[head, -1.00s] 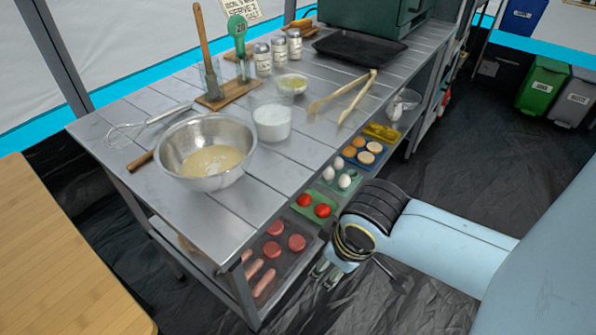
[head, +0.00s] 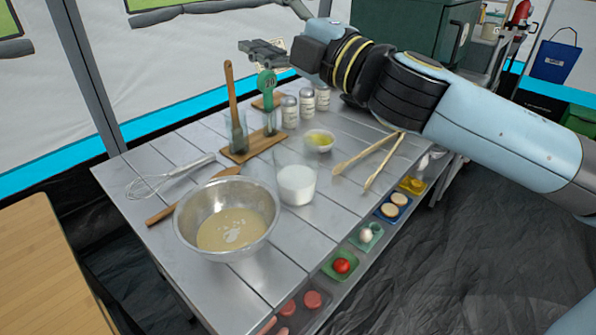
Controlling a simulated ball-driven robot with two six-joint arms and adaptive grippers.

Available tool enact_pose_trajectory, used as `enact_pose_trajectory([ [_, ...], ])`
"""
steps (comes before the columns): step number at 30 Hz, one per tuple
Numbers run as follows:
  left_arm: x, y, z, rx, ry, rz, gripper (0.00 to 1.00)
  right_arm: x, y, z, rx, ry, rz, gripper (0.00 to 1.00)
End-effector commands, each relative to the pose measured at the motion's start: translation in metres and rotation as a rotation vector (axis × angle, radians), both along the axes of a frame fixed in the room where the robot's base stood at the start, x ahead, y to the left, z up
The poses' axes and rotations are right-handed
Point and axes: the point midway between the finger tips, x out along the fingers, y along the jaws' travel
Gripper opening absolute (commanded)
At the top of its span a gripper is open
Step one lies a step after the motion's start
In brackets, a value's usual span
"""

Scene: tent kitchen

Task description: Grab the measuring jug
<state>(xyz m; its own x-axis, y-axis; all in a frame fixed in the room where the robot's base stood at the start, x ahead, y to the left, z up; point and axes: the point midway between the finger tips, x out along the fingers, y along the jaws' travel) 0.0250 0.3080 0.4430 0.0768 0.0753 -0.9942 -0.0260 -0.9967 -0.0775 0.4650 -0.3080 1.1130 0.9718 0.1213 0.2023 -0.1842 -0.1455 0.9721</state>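A clear container with white contents (head: 297,184), which looks like the measuring jug, stands upright on the metal table right of the mixing bowl. I cannot make out a handle or markings. My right gripper (head: 272,28) is raised over the far side of the table, beyond the jug and well apart from it. Its two grey fingers are spread, with nothing visible between them. My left gripper is not in view.
A steel bowl of batter (head: 228,218), a whisk (head: 165,178) and a wooden spoon (head: 195,195) lie left of the jug. A small bowl (head: 319,141), shakers (head: 306,103) and tongs (head: 372,158) are beyond it. The table's front middle is clear.

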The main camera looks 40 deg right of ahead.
Motion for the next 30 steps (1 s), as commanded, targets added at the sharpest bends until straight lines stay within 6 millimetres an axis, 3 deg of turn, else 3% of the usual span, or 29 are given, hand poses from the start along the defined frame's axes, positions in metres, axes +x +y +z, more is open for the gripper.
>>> enact_pose_trajectory([
  [1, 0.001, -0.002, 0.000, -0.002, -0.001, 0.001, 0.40, 0.005, 0.022, 0.013, -0.200, -0.071, 0.132, 0.58],
  [3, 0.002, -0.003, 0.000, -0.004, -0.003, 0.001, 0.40, 0.002, 0.052, 0.011, -0.489, -0.135, 0.325, 0.58],
  [6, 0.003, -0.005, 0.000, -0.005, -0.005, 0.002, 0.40, -0.007, 0.067, -0.025, -0.908, -0.136, 0.589, 0.58],
  [8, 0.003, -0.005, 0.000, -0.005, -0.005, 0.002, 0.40, -0.014, 0.056, -0.054, -1.137, -0.084, 0.730, 0.58],
  [10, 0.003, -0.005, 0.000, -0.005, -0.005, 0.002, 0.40, -0.021, 0.028, -0.084, -1.370, 0.010, 0.866, 0.58],
  [13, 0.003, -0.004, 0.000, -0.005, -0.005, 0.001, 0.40, -0.030, -0.025, -0.110, -1.618, 0.177, 1.007, 0.58],
  [15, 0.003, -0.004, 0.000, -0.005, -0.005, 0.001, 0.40, -0.035, -0.058, -0.118, -1.728, 0.287, 1.071, 0.58],
  [19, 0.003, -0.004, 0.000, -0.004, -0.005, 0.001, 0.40, -0.042, -0.095, -0.124, -1.832, 0.418, 1.131, 0.58],
  [22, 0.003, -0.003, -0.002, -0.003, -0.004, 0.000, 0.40, -0.042, -0.101, -0.133, -1.851, 0.447, 1.144, 0.58],
  [30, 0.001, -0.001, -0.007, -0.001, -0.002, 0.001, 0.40, -0.030, -0.092, -0.168, -1.849, 0.447, 1.146, 0.58],
])
